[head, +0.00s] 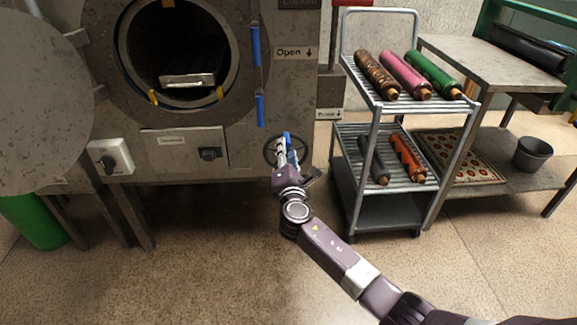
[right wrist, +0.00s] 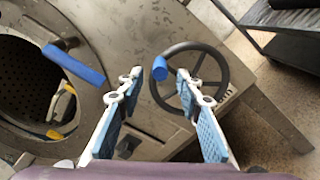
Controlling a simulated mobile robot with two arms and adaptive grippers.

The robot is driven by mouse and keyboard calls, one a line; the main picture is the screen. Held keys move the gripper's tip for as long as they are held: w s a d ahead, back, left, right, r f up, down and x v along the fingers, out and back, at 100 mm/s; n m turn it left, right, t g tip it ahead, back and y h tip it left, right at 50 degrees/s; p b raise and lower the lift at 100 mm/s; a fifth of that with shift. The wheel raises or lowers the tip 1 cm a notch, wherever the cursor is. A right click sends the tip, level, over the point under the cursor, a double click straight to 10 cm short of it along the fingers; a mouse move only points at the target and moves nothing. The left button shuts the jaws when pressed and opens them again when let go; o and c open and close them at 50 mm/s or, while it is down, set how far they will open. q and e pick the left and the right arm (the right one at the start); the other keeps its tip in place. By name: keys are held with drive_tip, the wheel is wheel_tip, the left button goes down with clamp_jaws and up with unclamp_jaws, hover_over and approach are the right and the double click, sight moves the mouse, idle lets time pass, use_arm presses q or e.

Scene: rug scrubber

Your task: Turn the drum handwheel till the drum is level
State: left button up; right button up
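The dark round handwheel (head: 267,153) is on the machine front, right of and below the drum opening, partly hidden by my right gripper (head: 287,142). In the right wrist view the handwheel (right wrist: 224,62) shows its spokes and a blue knob (right wrist: 160,68) on its left rim. My right gripper (right wrist: 159,75) is open, its two blue-padded fingers on either side of the knob in that picture. I cannot tell whether they touch it. The drum (head: 225,50) is open at the front, with a grey tray-like piece (head: 188,80) inside, its front edge slightly higher at the right. My left gripper is out of view.
A large round door (head: 40,100) stands open at left. Blue bars (head: 255,47) and an "Open" sign (head: 289,53) are by the drum. A trolley (head: 352,190) with rolled rugs stands close right of the handwheel, beside a table (head: 475,62). The floor in front is clear.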

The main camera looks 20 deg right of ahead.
drive_tip(key=v, duration=0.7)
drive_tip(key=shift+s, duration=0.35)
drive_tip(key=shift+a, duration=0.15)
